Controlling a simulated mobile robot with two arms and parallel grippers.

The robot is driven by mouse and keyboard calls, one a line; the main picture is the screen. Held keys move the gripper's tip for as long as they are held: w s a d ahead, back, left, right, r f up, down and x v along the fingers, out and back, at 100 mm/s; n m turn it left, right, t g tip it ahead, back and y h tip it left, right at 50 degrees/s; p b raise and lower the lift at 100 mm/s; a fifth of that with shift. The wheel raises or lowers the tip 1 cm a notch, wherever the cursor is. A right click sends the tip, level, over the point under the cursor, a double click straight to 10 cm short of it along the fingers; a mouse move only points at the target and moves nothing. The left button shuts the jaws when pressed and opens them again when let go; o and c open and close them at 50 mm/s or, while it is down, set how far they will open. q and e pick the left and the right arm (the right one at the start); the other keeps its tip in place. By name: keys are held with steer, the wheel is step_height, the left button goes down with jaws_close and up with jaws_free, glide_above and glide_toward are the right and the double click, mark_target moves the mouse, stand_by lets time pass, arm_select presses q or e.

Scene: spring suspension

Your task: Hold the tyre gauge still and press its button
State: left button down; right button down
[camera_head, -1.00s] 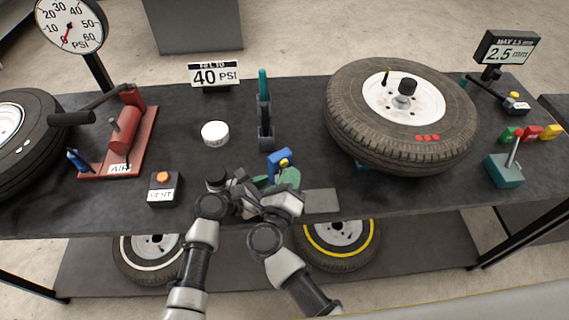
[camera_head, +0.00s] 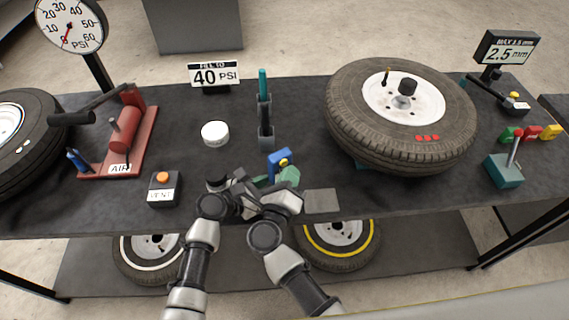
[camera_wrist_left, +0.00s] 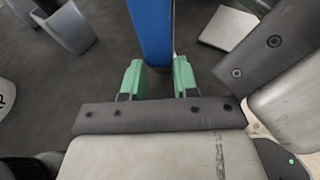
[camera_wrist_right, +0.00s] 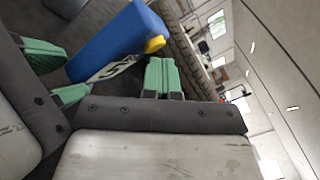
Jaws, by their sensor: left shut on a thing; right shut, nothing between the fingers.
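The tyre gauge (camera_head: 276,165) is a blue body with a yellow button (camera_head: 284,162), near the front of the bench in the head view. My left gripper (camera_wrist_left: 159,84) is shut on the gauge, with a green finger on each side of the blue body in the left wrist view. My right gripper (camera_wrist_right: 164,66) is shut and empty, its green fingertips together close to the yellow button (camera_wrist_right: 154,44). I cannot tell whether they touch it. A white label on the gauge (camera_wrist_right: 113,35) is partly hidden in the right wrist view.
A large tyre (camera_head: 345,125) lies to the right of the grippers. A grey plate (camera_head: 322,201) is just right of my right gripper. The VENT box (camera_head: 164,190) and a white round cap (camera_head: 214,133) are to the left. A dark holder (camera_head: 265,125) stands behind the gauge.

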steer(key=shift+w+a+r, duration=0.15)
steer(key=shift+a+r, duration=0.1)
steer(key=shift+r, duration=0.2)
steer(key=shift+s+r, duration=0.1)
steer(key=shift+s, duration=0.9)
steer(key=s, duration=0.1)
steer(key=s+d, duration=0.1)
steer(key=s, duration=0.1)
steer(key=s+d, duration=0.1)
steer(key=shift+s+d, duration=0.1)
steer(key=shift+s, duration=0.15)
stand_by(0.6)
